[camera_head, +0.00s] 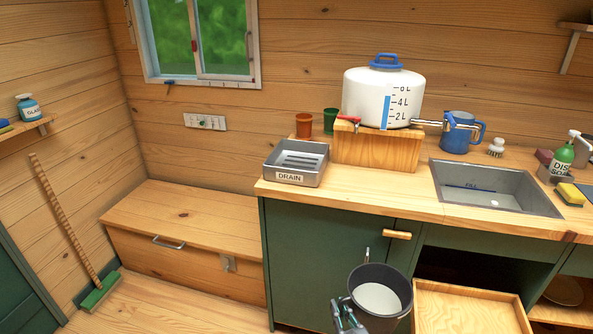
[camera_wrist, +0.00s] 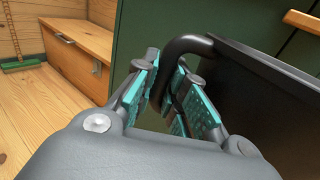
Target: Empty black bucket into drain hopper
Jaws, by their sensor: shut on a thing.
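The black bucket (camera_head: 379,317) is held upright in front of the green cabinet, with a pale grey-white content or bottom showing inside. My gripper (camera_head: 346,318) is at the bucket's left side, shut on its handle. In the wrist view my gripper's teal-padded fingers (camera_wrist: 170,92) close around the dark curved handle (camera_wrist: 188,46), and the bucket's dark wall (camera_wrist: 275,100) fills the right. The drain hopper (camera_head: 296,163), a grey metal tray labelled DRAIN with slots, sits on the left end of the counter, above and left of the bucket.
A white tank (camera_head: 383,97) stands on a wooden block (camera_head: 375,148) right of the hopper. Two cups, red (camera_head: 304,125) and green (camera_head: 330,120), stand behind it. A blue jug (camera_head: 460,131) and sink (camera_head: 495,187) are further right. An open drawer (camera_head: 470,308) juts out right of the bucket.

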